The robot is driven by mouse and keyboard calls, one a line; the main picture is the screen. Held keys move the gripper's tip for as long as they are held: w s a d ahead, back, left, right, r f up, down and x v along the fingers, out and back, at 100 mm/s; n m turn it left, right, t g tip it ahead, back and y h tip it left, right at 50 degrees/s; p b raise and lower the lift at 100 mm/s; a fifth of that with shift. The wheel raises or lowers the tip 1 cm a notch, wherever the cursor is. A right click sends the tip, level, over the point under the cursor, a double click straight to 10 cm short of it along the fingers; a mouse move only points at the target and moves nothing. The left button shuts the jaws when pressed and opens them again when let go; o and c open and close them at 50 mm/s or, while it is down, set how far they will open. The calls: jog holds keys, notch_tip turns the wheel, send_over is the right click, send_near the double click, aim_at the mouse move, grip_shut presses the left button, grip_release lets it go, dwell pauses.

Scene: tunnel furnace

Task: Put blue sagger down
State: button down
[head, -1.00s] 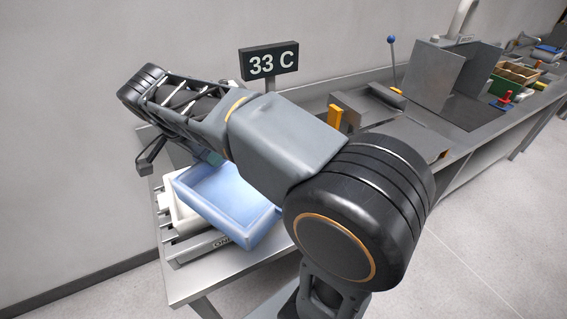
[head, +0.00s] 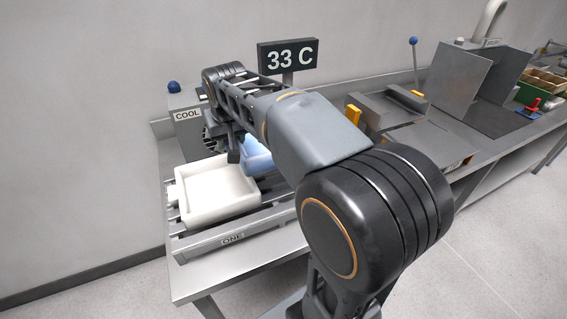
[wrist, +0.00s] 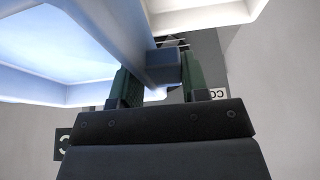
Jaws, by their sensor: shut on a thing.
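The blue sagger (head: 258,158) is in the head view, behind the white sagger and partly hidden by my arm. In the wrist view the blue sagger (wrist: 120,35) fills the upper left, and its small blue tab sits between the green fingers. My gripper (wrist: 160,80) is shut on that tab. In the head view the fingertips are hard to make out behind the dark wrist. I cannot tell whether the blue sagger's underside touches the rack.
A white sagger (head: 215,192) sits on the slatted rack labelled ONE (head: 232,239). A COOL unit (head: 187,114) with a blue knob stands behind it. Slats at the rack's right front are bare.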

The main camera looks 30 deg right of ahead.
aim_at(255, 143)
jog(key=d+f, duration=0.1)
jog(key=d, duration=0.3)
jog(key=s+d+f, duration=0.1)
jog(key=d, duration=0.1)
jog(key=shift+d+f, duration=0.2)
jog(key=shift+f, duration=0.1)
jog(key=shift+s+d+f, duration=0.15)
jog(key=shift+d+f, duration=1)
jog(key=shift+f, duration=0.3)
jog(key=shift+s+d+f, duration=0.15)
jog(key=shift+d+f, duration=1)
jog(key=shift+f, duration=0.3)
jog(key=shift+d+f, duration=0.1)
jog(key=shift+f, duration=1.5)
jog(key=c, duration=0.6)
grip_release()
jog(key=shift+f, duration=0.15)
